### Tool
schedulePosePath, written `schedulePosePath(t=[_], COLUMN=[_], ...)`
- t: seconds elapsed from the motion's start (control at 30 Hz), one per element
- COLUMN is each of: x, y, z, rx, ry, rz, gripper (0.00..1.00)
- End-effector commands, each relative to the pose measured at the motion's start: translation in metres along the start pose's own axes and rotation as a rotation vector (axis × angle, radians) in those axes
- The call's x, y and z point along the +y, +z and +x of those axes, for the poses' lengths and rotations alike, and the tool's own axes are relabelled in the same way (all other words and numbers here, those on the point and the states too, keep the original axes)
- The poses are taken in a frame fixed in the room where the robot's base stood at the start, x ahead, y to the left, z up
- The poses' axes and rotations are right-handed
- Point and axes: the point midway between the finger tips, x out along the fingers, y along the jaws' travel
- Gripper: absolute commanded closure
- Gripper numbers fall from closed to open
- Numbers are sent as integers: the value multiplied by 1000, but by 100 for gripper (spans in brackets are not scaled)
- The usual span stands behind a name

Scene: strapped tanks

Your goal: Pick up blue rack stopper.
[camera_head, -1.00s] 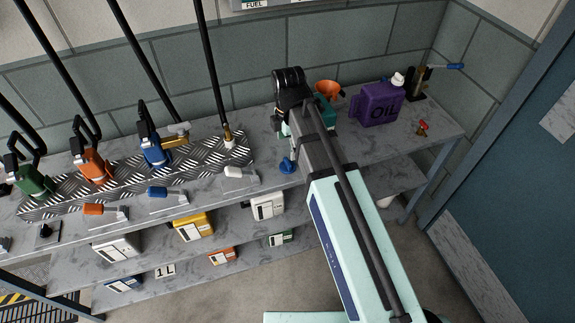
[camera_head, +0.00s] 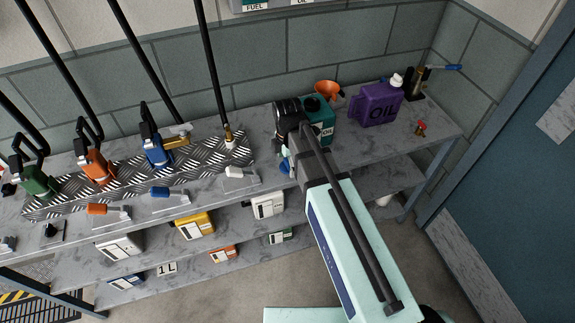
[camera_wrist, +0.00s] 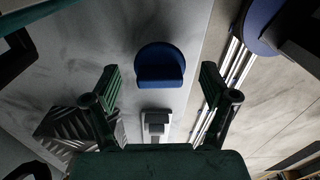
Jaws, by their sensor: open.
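The blue rack stopper (camera_head: 284,168) sits on the grey marble-look worktop, close to its front edge. In the head view my arm partly covers it. In the wrist view the stopper (camera_wrist: 160,66) shows as a rounded blue piece with a flat lower edge. My gripper (camera_wrist: 160,88) is open, with one dark green finger on each side of the view. The stopper appears between and beyond the fingertips, slightly above centre. I see no contact between them. The gripper's fingers are hidden behind my arm in the head view.
A teal container (camera_head: 322,120) stands right beside my wrist, with an orange funnel (camera_head: 327,88) behind it. A purple oil can (camera_head: 377,103) is further right. A ridged metal plate (camera_head: 190,160) with coloured nozzles and a white-handled valve (camera_head: 240,173) lie left.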

Motion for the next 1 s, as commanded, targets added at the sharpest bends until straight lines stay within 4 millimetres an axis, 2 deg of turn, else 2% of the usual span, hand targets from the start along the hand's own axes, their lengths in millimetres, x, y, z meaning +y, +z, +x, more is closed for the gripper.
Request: schedulePosePath(t=[0.27,0.3,0.47,0.5,1.0], x=[0,0,0,0,0], y=[0,0,0,0,0], z=[3,3,3,3,-2], rx=[0,0,0,0,0], ry=[1,1,0,0,1], rz=[0,0,0,0,0], gripper=[15,19,76,79,80])
